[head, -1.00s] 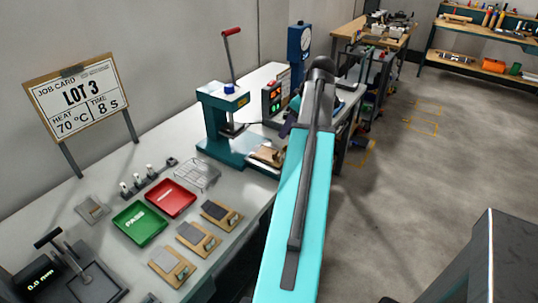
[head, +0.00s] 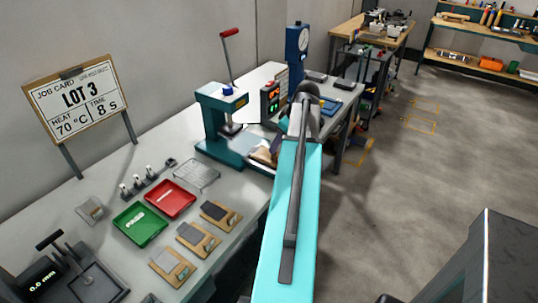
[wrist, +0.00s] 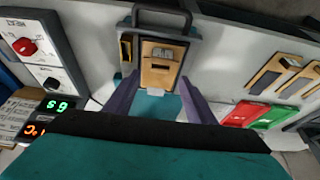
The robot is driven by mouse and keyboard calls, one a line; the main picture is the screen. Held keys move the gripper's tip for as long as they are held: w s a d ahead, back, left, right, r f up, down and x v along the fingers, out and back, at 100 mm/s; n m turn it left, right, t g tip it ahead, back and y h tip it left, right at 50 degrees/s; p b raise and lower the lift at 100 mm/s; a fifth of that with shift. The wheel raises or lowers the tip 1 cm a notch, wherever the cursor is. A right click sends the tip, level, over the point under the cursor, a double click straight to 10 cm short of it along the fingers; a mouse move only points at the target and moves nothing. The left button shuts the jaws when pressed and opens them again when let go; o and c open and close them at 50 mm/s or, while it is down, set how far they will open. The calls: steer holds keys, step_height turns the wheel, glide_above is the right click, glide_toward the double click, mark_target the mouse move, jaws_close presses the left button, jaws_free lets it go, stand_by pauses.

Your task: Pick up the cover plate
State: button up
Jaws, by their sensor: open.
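In the wrist view, a tan wooden board (wrist: 160,68) with a dark slot and small metal parts lies on the teal press base (wrist: 158,107). A small pale tab (wrist: 155,92) shows at its near edge. I cannot tell which part is the cover plate. My gripper (wrist: 158,86) is open, its two purple-grey fingers spread either side of the board's near end, with nothing seen held. In the head view, the board (head: 259,157) is partly hidden by my gripper (head: 275,144) and arm beside the teal press (head: 221,130).
The press head (wrist: 150,150) fills the bottom of the wrist view, close to my fingers. A green tray (head: 140,224), a red tray (head: 171,199), a wire rack (head: 196,175) and several wooden boards with plates (head: 198,238) stand on the bench.

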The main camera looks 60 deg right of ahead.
steer(key=shift+w+f, duration=0.1)
steer(key=shift+f, duration=0.1)
stand_by(0.3)
steer(key=shift+p+x, duration=0.9)
steer(key=shift+x, duration=1.55)
steer(key=c, duration=1.1)
steer(key=shift+r, duration=0.15)
steer(key=shift+r+b, duration=0.65)
steer(key=shift+r, duration=0.75)
steer(key=s+a+b, duration=0.1)
steer(key=s, duration=0.4)
steer(key=s+r+b, duration=0.1)
steer(key=s, duration=0.4)
steer(key=s+a+b, duration=0.1)
steer(key=s, duration=0.4)
steer(key=shift+s+a+r+b, duration=0.3)
steer(key=shift+s+r, duration=0.1)
